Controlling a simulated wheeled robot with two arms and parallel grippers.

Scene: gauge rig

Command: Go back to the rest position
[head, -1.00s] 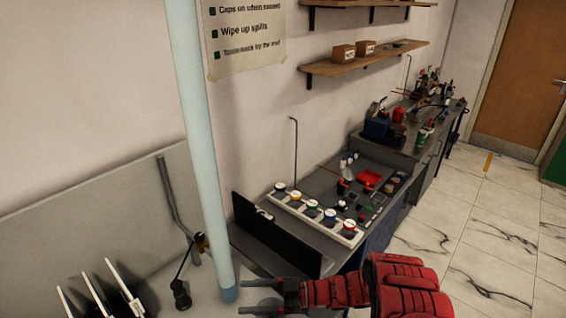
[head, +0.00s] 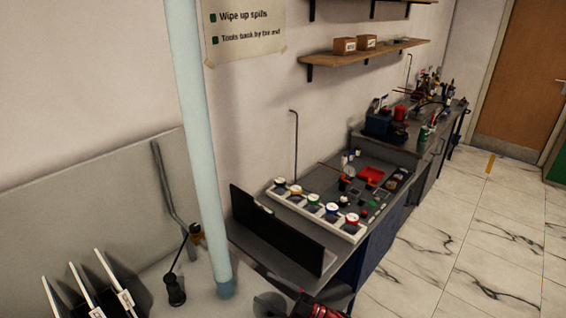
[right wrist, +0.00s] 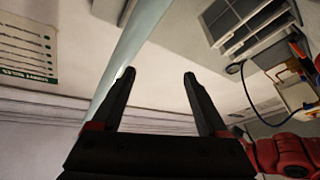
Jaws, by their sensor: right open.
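My right gripper (right wrist: 158,78) shows in the right wrist view with its two black fingers apart and nothing between them. Behind the fingers are the pale wall and a light blue pole (right wrist: 128,50). In the head view only a small red and dark part of my right arm shows at the bottom edge, below the bench, and the fingers are hard to make out there. My left gripper is in neither view.
The light blue pole (head: 200,150) stands upright at left. White upright pieces (head: 115,285) and a dark stand (head: 176,290) are at lower left. A bench holds a white rack (head: 318,212) of several colored-lid jars behind a black panel (head: 275,232). The marbled floor (head: 440,250) at right is clear.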

